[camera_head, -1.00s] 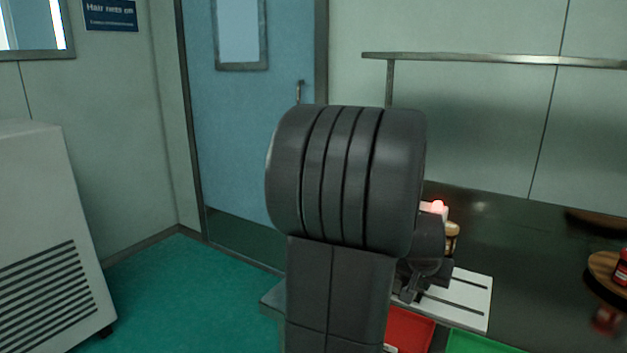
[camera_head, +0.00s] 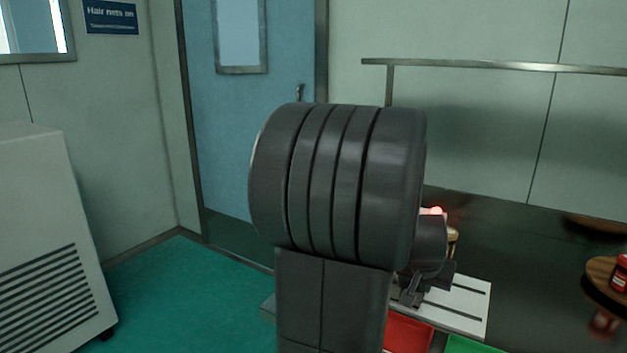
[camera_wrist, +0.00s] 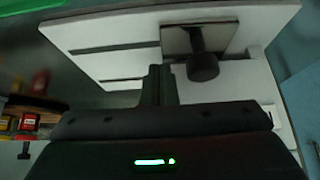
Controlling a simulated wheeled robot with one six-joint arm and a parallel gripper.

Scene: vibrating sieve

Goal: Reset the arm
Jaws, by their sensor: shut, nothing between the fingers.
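My gripper (camera_wrist: 160,84) shows in the wrist view with its two dark fingers together and nothing between them. Its fingertips overlap the white slotted plate (camera_wrist: 115,65) in that view; I cannot tell the gap between them. In the head view my own arm fills the middle and hides most of what is behind it. My gripper (camera_head: 408,298) shows there as a small dark shape over the white slotted plate (camera_head: 468,305), partly hidden by the arm.
A dark round knob (camera_wrist: 203,67) stands on the plate close to my fingers. A red bin (camera_head: 408,335) and a green bin (camera_head: 470,345) are in front of the plate. A round wooden stand (camera_head: 600,270) with a red jar (camera_head: 621,272) is at right. Green floor (camera_head: 190,290) is clear at left.

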